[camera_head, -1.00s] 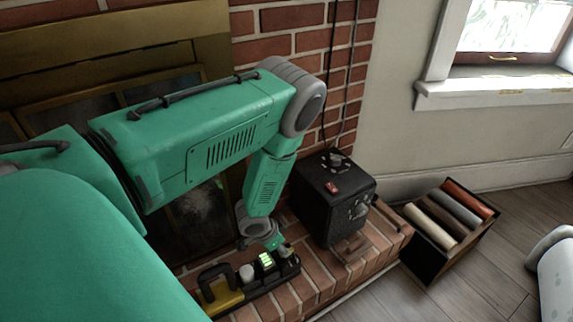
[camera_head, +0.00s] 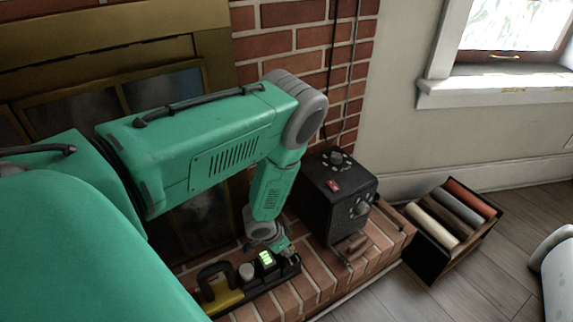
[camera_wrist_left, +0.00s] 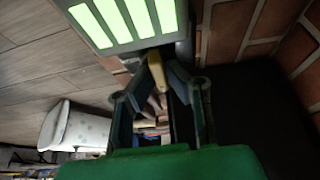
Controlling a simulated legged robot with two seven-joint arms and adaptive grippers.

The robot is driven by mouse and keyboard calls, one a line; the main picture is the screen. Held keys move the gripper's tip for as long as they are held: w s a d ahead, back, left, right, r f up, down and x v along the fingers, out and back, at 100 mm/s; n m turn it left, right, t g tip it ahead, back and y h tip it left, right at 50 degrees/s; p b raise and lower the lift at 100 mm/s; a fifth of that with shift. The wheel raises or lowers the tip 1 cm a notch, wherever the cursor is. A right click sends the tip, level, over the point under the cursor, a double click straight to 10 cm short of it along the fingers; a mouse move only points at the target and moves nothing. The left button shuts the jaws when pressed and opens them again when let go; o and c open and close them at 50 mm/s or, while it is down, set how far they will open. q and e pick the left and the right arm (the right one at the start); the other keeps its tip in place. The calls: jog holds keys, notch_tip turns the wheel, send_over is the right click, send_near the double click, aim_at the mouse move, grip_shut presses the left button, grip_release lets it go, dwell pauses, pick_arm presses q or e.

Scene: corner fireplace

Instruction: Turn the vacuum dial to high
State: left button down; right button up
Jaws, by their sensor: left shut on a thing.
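A yellow and black device (camera_head: 222,296) with a black carry handle, a pale round knob (camera_head: 246,271) and a green-lit panel (camera_head: 266,259) lies on the brick hearth. My left gripper (camera_head: 287,251) is at its right end, beside the lit panel, and is shut on a part there. In the left wrist view the lit panel (camera_wrist_left: 125,18) is large at the top, and the fingers (camera_wrist_left: 160,72) reach to just below it. No marking readable as "high" shows. My right gripper is not in view.
A black box (camera_head: 330,195) with knobs and a red switch stands on the hearth just behind my left gripper. A crate of rolls or logs (camera_head: 442,221) stands on the floor to the right. A brick wall (camera_head: 285,45) rises behind. A white cylinder (camera_head: 556,270) is at far right.

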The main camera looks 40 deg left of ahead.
pick_arm(q)
jog(key=shift+m, duration=0.3)
jog(key=m, duration=0.1)
jog(key=m+h, duration=0.1)
jog(key=m, duration=0.1)
jog(key=shift+a+m+g+h, duration=0.1)
jog(key=shift+m+g+h, duration=0.2)
jog(key=m, duration=0.2)
jog(key=m+g+h, duration=0.1)
jog(key=m, duration=0.2)
jog(key=shift+w+f+g, duration=0.1)
jog(key=shift+g, duration=0.2)
jog(key=m+g, duration=0.1)
jog(key=m, duration=0.1)
jog(key=m+g+b, duration=0.1)
jog(key=m, duration=0.2)
jog(key=shift+a+m+h, duration=0.1)
jog(key=shift+m+h, duration=0.2)
jog(key=shift+w+m+g+b, duration=0.1)
jog(key=shift+m+g+b, duration=0.35)
jog(key=shift+m, duration=1.05)
jog(key=c, duration=1.6)
grip_release()
jog(key=shift+g, duration=0.25)
